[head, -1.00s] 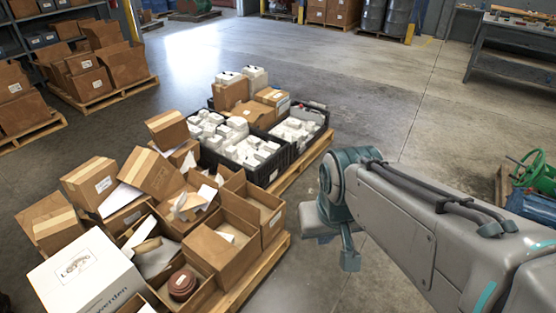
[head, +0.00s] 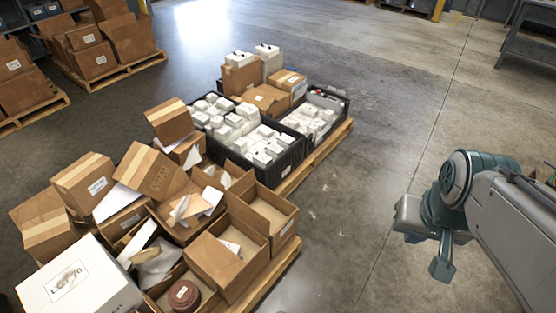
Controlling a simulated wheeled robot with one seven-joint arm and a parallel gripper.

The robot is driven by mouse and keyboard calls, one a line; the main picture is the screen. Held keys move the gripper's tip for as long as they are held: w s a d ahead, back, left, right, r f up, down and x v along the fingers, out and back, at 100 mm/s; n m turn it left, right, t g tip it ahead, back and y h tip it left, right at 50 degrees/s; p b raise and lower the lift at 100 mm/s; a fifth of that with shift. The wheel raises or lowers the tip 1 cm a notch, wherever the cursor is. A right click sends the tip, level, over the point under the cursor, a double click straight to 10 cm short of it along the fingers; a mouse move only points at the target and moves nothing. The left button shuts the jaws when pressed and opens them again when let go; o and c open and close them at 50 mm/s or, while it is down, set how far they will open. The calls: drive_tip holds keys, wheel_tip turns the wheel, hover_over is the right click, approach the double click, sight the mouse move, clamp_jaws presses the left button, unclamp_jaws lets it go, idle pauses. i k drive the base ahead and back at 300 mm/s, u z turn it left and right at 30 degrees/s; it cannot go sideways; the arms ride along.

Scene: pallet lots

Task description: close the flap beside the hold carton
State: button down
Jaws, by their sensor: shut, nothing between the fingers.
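Open brown cartons stand together on the near pallet (head: 278,268). One open carton (head: 230,262) has a small white paper in it. Another open carton (head: 268,215) is behind it on the right. A carton with a raised, printed brown flap (head: 152,172) holds white papers. I cannot tell which carton is the hold carton, nor which flap is meant; no hold mark is readable. My gripper (head: 441,267) is shut and empty, over the floor right of the pallet and apart from every carton.
Black crates of white boxes (head: 252,172) stand on the far pallet (head: 322,160). A white printed box (head: 78,282) is at the near left. A grey bench (head: 528,65) stands at the upper right. The floor between pallets and arm is clear.

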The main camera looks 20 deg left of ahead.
sight(259, 224)
drive_tip(key=u, duration=0.2)
drive_tip(key=i, duration=0.6)
drive_tip(key=u, duration=0.9)
drive_tip(key=i, duration=0.3)
drive_tip(key=u, duration=0.35)
